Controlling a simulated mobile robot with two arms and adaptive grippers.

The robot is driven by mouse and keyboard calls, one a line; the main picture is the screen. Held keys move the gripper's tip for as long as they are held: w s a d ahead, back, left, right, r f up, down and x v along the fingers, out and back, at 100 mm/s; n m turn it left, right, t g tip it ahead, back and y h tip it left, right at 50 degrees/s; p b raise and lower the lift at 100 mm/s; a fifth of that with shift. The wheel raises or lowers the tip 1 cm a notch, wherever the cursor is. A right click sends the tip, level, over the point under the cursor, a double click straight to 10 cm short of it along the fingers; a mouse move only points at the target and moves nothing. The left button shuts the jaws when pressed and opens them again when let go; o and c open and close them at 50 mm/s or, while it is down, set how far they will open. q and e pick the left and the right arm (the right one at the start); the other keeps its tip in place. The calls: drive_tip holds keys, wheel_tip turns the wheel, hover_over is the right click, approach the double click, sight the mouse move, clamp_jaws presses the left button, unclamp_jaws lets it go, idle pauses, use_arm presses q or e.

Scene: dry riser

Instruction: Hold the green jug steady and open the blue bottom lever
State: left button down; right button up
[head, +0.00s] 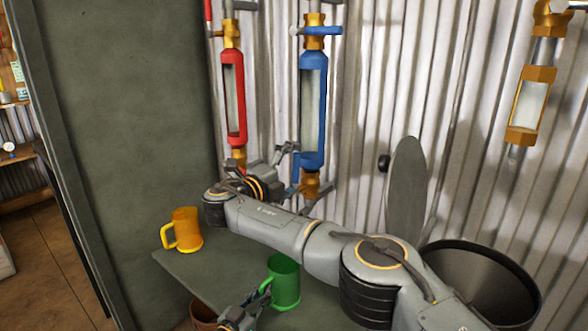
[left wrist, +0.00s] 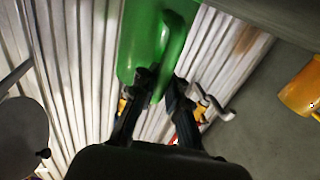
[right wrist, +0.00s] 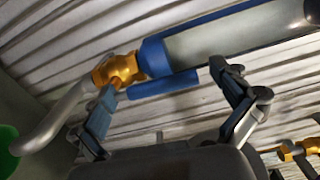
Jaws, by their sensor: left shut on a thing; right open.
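The green jug (head: 286,284) is upright at the grey shelf, below the blue-framed sight tube (head: 313,105). My left gripper (head: 262,296) is shut on its handle, which shows between the fingers in the left wrist view (left wrist: 172,52). The blue bottom lever (right wrist: 165,84) lies alongside the lower end of the blue tube, near the brass fitting (right wrist: 115,70). My right gripper (right wrist: 170,92) is open, with its fingers on either side of the lever; contact cannot be told. In the head view the lever (head: 296,167) is partly hidden by my right gripper (head: 290,170).
An orange mug (head: 186,230) stands on the grey shelf (head: 220,268) at left. A red-framed tube (head: 234,95) hangs left of the blue one, a brass-framed one (head: 530,105) far right. A dark bin (head: 485,270) with a raised lid (head: 406,185) stands at right.

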drive_tip(key=v, duration=1.2)
idle(1.6)
use_arm(q)
drive_tip(key=c, duration=1.3)
unclamp_jaws()
drive_tip(key=shift+s, duration=0.1)
